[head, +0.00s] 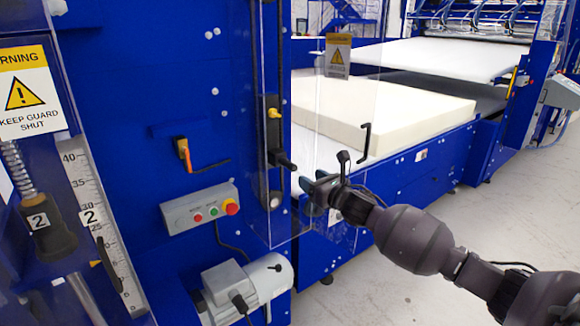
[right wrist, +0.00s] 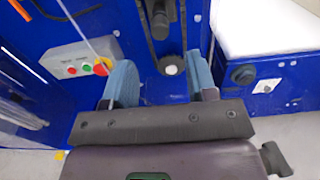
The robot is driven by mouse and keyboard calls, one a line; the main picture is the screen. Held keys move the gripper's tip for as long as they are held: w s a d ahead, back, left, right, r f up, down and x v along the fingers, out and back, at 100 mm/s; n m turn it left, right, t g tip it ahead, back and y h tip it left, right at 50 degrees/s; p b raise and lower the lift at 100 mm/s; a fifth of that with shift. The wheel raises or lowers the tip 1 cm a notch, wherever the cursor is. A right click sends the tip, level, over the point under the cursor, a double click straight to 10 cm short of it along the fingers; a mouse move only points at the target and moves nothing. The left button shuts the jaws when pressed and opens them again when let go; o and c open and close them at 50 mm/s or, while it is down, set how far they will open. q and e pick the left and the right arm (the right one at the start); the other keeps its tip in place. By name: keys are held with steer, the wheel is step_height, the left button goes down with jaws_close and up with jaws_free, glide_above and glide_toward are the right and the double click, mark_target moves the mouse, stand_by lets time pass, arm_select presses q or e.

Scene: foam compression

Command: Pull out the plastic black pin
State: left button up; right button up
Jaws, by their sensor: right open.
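The black pin (head: 284,161) sticks out from the narrow side of the blue machine frame, behind a clear guard panel in the head view. A dark knob-like part that looks like the same pin (right wrist: 161,18) shows at the top of the right wrist view, beyond the fingertips. My right gripper (head: 312,193) is open and empty, a little below and to the right of the pin, apart from it. Its two blue-grey fingers (right wrist: 161,82) stand wide apart in the right wrist view, with nothing between them. My left gripper is not in view.
The clear guard (head: 345,110) carries a black handle (head: 366,142). A control box (head: 200,208) with coloured buttons and a motor (head: 245,285) sit on the blue frame at left. A foam block (head: 385,100) lies on the conveyor behind. The floor at lower right is clear.

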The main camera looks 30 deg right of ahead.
mark_target(295, 169)
steer(key=w, duration=0.2)
steer(key=w+b, duration=0.1)
steer(key=w, duration=0.2)
steer(key=w+b, duration=0.1)
steer(key=w, duration=0.1)
steer(key=shift+w+a, duration=0.35)
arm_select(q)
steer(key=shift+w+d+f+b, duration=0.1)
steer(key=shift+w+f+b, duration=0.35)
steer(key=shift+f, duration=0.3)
arm_select(e)
steer(key=shift+w, duration=0.6)
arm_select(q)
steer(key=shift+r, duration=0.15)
arm_select(e)
jaws_close()
steer(key=shift+s, duration=0.1)
arm_select(q)
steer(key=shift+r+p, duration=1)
steer(key=shift+p, duration=0.25)
arm_select(e)
steer(key=shift+s+d, duration=0.2)
steer(key=shift+s, duration=2.7)
